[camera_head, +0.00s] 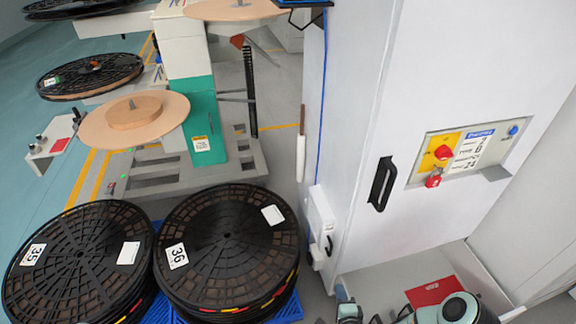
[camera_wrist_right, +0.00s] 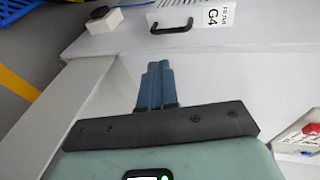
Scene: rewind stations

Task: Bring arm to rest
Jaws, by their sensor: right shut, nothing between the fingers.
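My right gripper (camera_wrist_right: 157,68) shows in the right wrist view as two blue fingers pressed together, with nothing between them. They are in front of a pale grey cabinet surface, and I cannot tell how far off it is. In the head view, part of my right arm, teal and grey, shows low at the right, in front of the white cabinet (camera_head: 350,120). The fingers are hard to make out there. My left arm and gripper are not in view.
The white cabinet has a black handle (camera_head: 381,184) and a switch panel (camera_head: 466,152). Black reels marked 35 (camera_head: 75,262) and 36 (camera_head: 228,240) stand at the lower left on blue pallets. Behind them is a green-and-white rewind station (camera_head: 196,100). A black handle (camera_wrist_right: 171,28) also shows in the wrist view.

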